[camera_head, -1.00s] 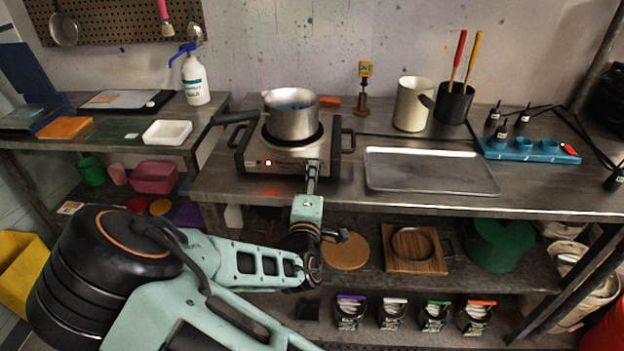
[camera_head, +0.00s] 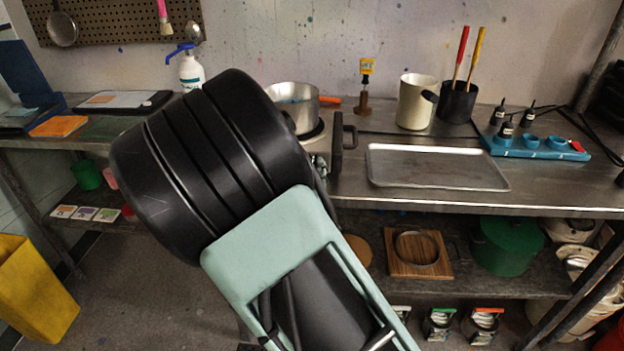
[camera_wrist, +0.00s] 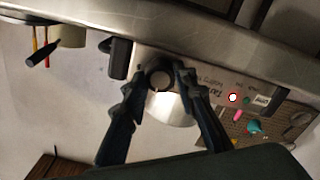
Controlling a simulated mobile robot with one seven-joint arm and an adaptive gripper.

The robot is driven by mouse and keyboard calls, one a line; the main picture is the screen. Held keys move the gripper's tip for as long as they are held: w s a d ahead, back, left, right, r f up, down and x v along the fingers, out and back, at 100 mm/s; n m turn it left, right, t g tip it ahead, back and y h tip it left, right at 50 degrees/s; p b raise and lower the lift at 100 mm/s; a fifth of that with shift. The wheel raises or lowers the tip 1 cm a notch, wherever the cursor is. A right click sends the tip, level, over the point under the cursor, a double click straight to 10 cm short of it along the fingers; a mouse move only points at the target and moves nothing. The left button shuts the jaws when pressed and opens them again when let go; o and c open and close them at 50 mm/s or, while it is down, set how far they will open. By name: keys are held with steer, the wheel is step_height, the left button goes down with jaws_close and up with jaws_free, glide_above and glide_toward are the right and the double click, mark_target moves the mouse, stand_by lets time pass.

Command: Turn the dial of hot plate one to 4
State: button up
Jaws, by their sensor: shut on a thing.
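The hot plate (camera_head: 322,148) stands on the steel bench with a metal pot (camera_head: 299,98) on it. My own arm hides most of the hot plate and all of its dial in the head view. The wrist view, turned over, shows the hot plate's front panel (camera_wrist: 200,82) with a red light (camera_wrist: 232,97). The round dark dial (camera_wrist: 159,79) with a pale centre sits between the fingertips. My gripper (camera_wrist: 161,72) is shut on the dial, one finger at each side. The dial's marks and setting cannot be read.
A metal tray (camera_head: 437,167) lies right of the hot plate. A pale pitcher (camera_head: 415,101) and a black holder (camera_head: 456,101) with red and yellow handles stand behind it. A dark side handle (camera_head: 337,145) is close to my arm. A yellow bin (camera_head: 35,292) stands at lower left.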

steer(key=m+b, duration=0.1)
steer(key=m, duration=0.1)
steer(key=m+b, duration=0.1)
steer(key=b, duration=0.1)
steer(key=m+b, duration=0.2)
steer(key=shift+f+m, duration=0.25)
steer(key=shift+m, duration=0.05)
steer(key=m+b, duration=0.3)
steer(key=b, duration=0.1)
steer(key=shift+r+m+b, duration=0.15)
steer(key=shift+m+b, duration=0.4)
steer(key=shift+m, duration=0.15)
steer(key=o, duration=0.9)
steer(key=shift+c, duration=0.2)
steer(key=shift+s, duration=0.1)
steer(key=s, duration=0.7)
steer(key=shift+s+a, duration=0.2)
